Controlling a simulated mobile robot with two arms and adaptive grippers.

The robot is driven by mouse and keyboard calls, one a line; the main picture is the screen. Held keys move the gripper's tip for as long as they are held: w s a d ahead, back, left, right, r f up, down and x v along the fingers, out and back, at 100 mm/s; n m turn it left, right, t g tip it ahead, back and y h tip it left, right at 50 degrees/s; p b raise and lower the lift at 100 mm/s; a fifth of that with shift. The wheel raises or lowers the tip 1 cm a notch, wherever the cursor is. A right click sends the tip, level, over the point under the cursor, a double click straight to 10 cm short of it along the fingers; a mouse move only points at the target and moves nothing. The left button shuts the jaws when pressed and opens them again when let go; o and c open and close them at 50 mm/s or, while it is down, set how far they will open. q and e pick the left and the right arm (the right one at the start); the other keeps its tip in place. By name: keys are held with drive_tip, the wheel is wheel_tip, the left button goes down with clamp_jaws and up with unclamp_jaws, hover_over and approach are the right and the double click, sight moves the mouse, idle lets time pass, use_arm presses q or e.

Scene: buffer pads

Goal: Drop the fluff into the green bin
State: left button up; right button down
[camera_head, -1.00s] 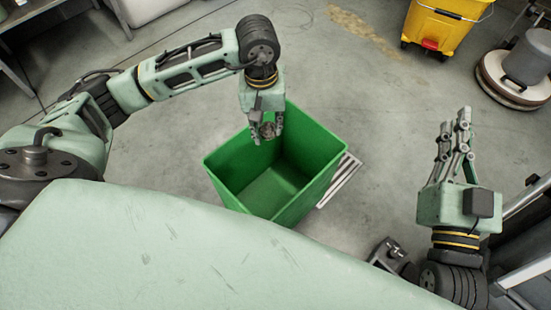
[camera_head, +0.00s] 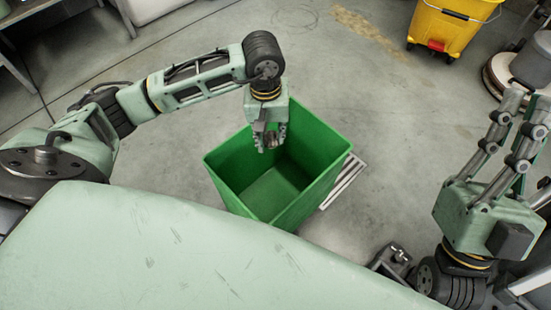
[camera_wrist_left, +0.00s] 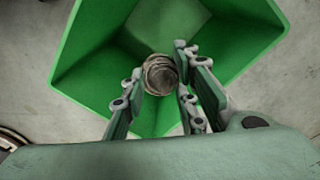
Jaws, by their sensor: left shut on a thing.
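The fluff (camera_wrist_left: 160,74) is a small grey-brown ball. My left gripper (camera_head: 269,141) is shut on it, and the ball (camera_head: 271,142) shows between the fingertips in the head view. The green bin (camera_head: 225,186) is open-topped and stands on the floor. The gripper and fluff are over the bin's opening, near its far wall. In the left wrist view the bin (camera_wrist_left: 84,60) spreads behind the fluff and the fingers (camera_wrist_left: 158,78). The bin floor that shows is bare. My right gripper (camera_head: 519,120) is at the right, apart from the bin, with its fingers pointing up.
A yellow mop bucket (camera_head: 447,25) stands at the far right, with a round floor machine (camera_head: 520,70) near it. A metal grate (camera_head: 343,182) lies in the floor beside the bin's right side. The concrete floor behind the bin is clear.

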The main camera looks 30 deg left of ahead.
idle(0.3)
use_arm(q)
drive_tip(key=o, duration=0.8)
drive_tip(key=r, duration=1.2)
drive_tip(key=shift+s+a, duration=0.1)
drive_tip(key=shift+a, duration=0.15)
drive_tip(key=shift+s+f, duration=0.15)
